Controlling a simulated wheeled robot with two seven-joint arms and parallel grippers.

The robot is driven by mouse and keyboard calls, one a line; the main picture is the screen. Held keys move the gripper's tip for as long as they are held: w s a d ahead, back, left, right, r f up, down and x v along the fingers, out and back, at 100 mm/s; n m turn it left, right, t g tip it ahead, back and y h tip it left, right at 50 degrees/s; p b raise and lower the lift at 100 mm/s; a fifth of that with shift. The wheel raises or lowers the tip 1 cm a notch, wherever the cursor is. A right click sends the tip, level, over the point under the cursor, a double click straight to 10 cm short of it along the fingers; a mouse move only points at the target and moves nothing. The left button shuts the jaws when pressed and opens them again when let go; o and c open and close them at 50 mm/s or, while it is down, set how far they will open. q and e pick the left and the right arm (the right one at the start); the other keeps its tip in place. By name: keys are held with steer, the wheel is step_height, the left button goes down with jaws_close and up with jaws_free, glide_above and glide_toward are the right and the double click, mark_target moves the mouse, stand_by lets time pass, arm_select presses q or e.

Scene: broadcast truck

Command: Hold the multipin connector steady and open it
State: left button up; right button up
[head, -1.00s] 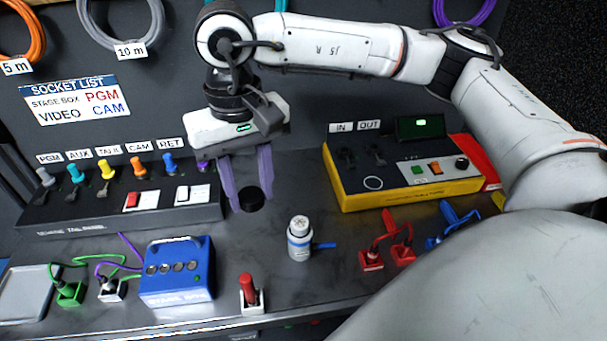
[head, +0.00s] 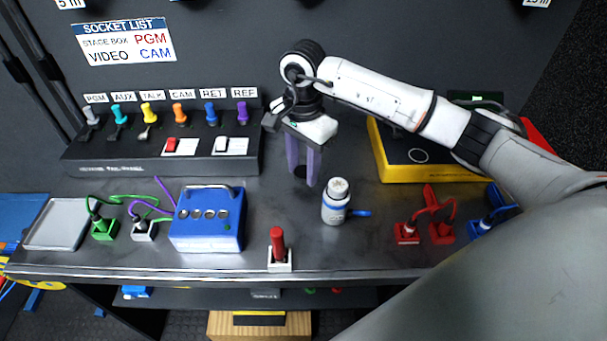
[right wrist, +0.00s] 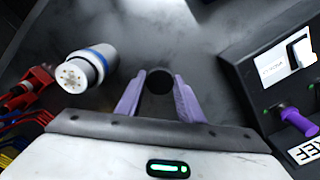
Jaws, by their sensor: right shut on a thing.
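The multipin connector (head: 335,212) is a white cylinder with a blue ring and a short blue piece at its right side. It stands upright on the dark bench, its pin face uncovered on top. It also shows in the right wrist view (right wrist: 87,70), left of the fingers. My right gripper (head: 303,174) has purple fingers shut on a round black cap (right wrist: 159,81). The cap is behind and left of the connector, apart from it. Most of the cap is hidden by a finger in the head view. My left gripper is not in view.
A blue box (head: 207,232) and a red-handled switch (head: 278,251) stand left of the connector. A yellow-edged panel (head: 400,172) is behind right. Red plugs (head: 407,234) are to the right. A tail panel (head: 150,158) with coloured plugs stands behind left.

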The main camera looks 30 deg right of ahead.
mark_target(303, 172)
step_height(303, 172, down, 3)
steer(key=shift+r, duration=0.2)
steer(key=shift+f, duration=0.2)
steer(key=shift+f, duration=0.15)
steer(key=o, duration=1.2)
